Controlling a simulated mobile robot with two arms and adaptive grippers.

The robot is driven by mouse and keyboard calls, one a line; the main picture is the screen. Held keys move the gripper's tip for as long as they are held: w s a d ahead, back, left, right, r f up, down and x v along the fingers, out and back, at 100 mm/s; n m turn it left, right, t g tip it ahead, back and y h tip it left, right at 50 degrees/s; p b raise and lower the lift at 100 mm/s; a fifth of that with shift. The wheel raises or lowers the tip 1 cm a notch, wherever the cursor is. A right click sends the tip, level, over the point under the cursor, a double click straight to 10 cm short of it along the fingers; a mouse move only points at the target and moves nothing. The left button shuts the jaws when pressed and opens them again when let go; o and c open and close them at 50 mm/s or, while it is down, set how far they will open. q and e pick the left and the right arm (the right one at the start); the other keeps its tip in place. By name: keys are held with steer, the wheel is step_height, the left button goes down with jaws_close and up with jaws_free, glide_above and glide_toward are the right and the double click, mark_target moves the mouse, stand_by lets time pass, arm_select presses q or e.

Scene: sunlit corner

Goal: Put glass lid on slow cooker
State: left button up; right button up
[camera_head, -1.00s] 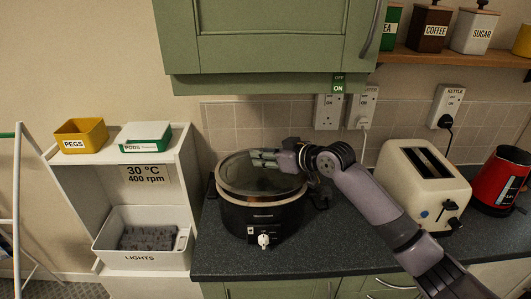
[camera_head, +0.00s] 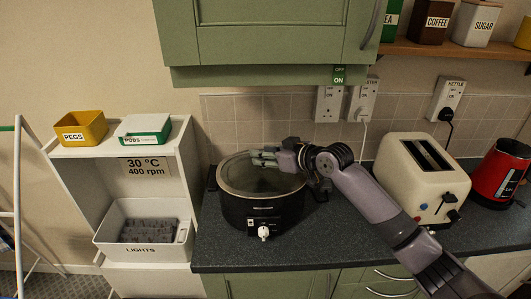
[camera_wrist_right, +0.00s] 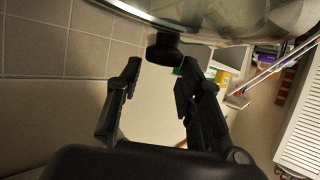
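The black slow cooker (camera_head: 262,211), with a white dial at its front, stands on the dark worktop. The round glass lid (camera_head: 250,182) lies over the cooker's opening; whether its rim is fully seated is hard to tell. My right gripper (camera_head: 264,157) is over the lid, reaching in from the right and hiding the lid's knob. In the wrist view the lid (camera_wrist_right: 232,22) crosses the top, its black knob (camera_wrist_right: 164,49) just beyond my fingertips. The fingers (camera_wrist_right: 158,72) are spread with a clear gap and hold nothing. My left gripper is not in view.
A cream toaster (camera_head: 425,185) and a red kettle (camera_head: 497,178) stand on the worktop to the right. A green cupboard (camera_head: 270,40) hangs above the cooker. A white shelf unit (camera_head: 112,182) with bins stands left. Worktop right of the cooker is bare beneath my arm.

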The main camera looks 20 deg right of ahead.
steer(key=shift+o, duration=1.4)
steer(key=shift+r, duration=0.15)
steer(key=shift+r, duration=0.3)
steer(key=shift+s+d+r, duration=0.1)
steer(key=shift+d+r, duration=0.05)
steer(key=shift+r, duration=0.15)
steer(key=b+v, duration=0.3)
steer(key=v, duration=0.8)
steer(key=shift+s, duration=0.3)
steer(key=shift+d, duration=0.15)
